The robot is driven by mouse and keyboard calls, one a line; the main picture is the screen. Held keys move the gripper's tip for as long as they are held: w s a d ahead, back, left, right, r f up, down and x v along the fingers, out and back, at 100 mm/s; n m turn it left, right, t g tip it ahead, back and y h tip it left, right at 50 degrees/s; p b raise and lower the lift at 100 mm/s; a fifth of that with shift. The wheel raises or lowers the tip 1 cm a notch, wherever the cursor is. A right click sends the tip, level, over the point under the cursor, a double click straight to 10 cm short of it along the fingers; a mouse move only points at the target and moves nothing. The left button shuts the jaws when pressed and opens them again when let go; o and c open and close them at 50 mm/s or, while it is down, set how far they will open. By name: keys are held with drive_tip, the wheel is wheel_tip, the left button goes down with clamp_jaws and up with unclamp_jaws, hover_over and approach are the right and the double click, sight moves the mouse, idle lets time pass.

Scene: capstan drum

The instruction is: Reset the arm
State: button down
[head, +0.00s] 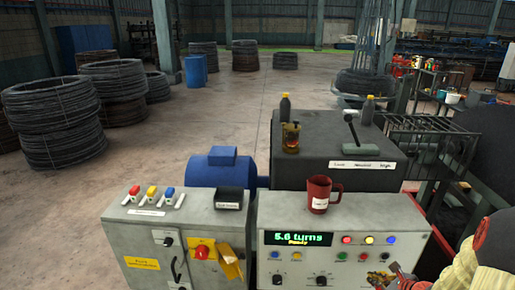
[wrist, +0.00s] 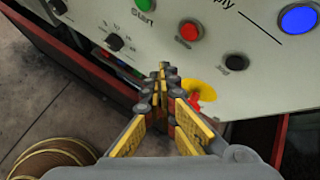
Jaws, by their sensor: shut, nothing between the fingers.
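My gripper (head: 383,279) is at the lower right of the head view, in front of the lower right part of the grey control panel (head: 345,252). In the wrist view my gripper (wrist: 163,75) is shut and empty, its fingers pointing toward the panel face (wrist: 225,60). Behind the fingers, a yellow disc with a red part (wrist: 203,92) is partly hidden. A green Start button (wrist: 145,4), a red button (wrist: 189,31) and a blue button (wrist: 299,18) are close by. I cannot tell whether the fingertips touch the panel.
The panel display (head: 303,239) reads "5.6 turns" and "Ready". A red mug (head: 320,193) stands on the panel top. Left is a second grey cabinet (head: 150,225) with coloured switches. A dark housing (head: 320,140) with a lever and bottles stands behind. Wire coils (head: 50,125) line the floor.

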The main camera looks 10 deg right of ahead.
drive_tip(key=s+a+r+n+g+y, duration=0.25)
drive_tip(key=s+a+r+n, duration=0.2)
drive_tip(key=a+n, duration=0.4)
drive_tip(key=s+a+r+n+g+y, duration=0.1)
drive_tip(key=s+a+r+n+g, duration=0.2)
drive_tip(key=s+a+n, duration=0.45)
drive_tip(key=s+a+r+n+t+h, duration=0.1)
drive_tip(key=s+a+r+n+h, duration=0.1)
drive_tip(key=a+r+n, duration=0.5)
drive_tip(key=s+a+r+n+h, duration=0.2)
drive_tip(key=s+a+r+n, duration=0.3)
drive_tip(key=a+r+n, duration=0.3)
wheel_tip(320, 180, up, 4)
drive_tip(key=shift+a+t, duration=0.15)
drive_tip(key=shift+t, duration=0.2)
